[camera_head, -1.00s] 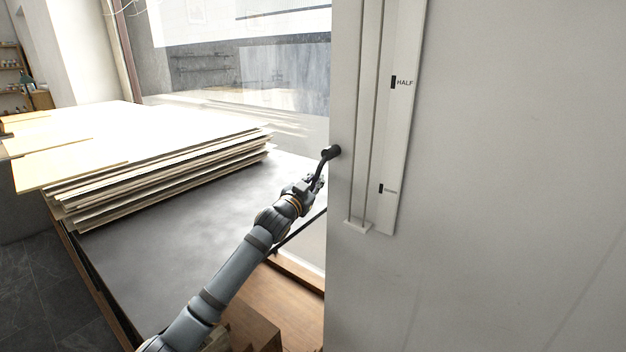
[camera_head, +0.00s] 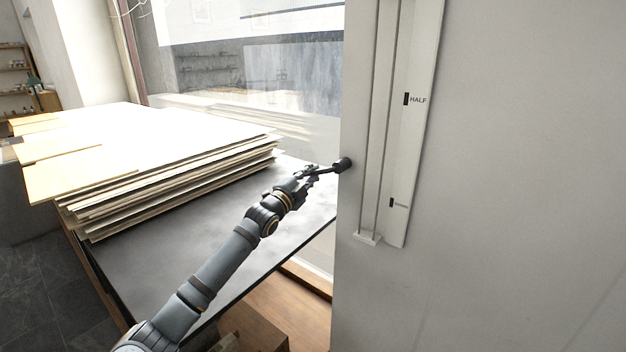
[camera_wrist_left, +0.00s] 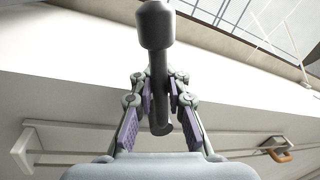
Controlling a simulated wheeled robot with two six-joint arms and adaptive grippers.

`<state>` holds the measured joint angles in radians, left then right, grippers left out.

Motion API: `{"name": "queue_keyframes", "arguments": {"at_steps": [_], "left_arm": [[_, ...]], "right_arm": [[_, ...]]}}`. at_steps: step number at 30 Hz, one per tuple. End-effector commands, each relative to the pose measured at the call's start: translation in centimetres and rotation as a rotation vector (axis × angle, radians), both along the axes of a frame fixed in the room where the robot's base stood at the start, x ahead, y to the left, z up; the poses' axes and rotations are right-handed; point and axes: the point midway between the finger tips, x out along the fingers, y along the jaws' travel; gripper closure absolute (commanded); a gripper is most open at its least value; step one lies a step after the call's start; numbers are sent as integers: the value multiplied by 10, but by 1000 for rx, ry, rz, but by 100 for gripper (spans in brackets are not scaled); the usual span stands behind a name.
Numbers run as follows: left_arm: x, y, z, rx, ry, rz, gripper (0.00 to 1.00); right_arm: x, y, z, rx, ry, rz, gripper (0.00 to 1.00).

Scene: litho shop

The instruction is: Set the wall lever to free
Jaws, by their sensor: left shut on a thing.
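The wall lever (camera_head: 332,167) is a dark bar with a thick round end at the left edge of the pale wall panel. It points left from that end and dips slightly. My left gripper (camera_head: 312,172) is shut on the bar's outer part. In the left wrist view the lever (camera_wrist_left: 155,26) runs between the purple-padded fingers of my left gripper (camera_wrist_left: 161,100), its thick end beyond the fingertips. A scale strip (camera_head: 418,130) on the panel reads HALF; a lower label is too small to read. No "free" mark is legible. My right gripper is out of view.
A grooved upright track (camera_head: 378,120) stands right of the lever. A dark-topped table (camera_head: 165,245) with stacked boards (camera_head: 180,180) lies left, under my left arm. A window (camera_head: 240,60) is behind. The wrist view shows a rail with an orange-brown handle (camera_wrist_left: 282,156).

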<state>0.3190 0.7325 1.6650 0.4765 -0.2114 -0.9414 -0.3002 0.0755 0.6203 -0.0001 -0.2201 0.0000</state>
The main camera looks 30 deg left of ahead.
Motion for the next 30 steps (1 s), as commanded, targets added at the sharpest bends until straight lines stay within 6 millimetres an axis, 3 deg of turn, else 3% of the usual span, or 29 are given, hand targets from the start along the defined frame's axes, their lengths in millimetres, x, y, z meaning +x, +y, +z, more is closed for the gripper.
{"name": "queue_keyframes", "arguments": {"at_steps": [7, 24, 25, 30], "left_arm": [[0, -2, 2, 91, -1, 2, 100], [0, -3, 6, 120, -3, 2, 100], [0, -3, 6, 120, -3, 2, 86], [0, -3, 7, 118, -5, 1, 64]], "right_arm": [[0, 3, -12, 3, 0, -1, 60], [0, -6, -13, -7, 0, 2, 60], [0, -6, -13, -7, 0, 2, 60], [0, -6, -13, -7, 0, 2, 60]]}}
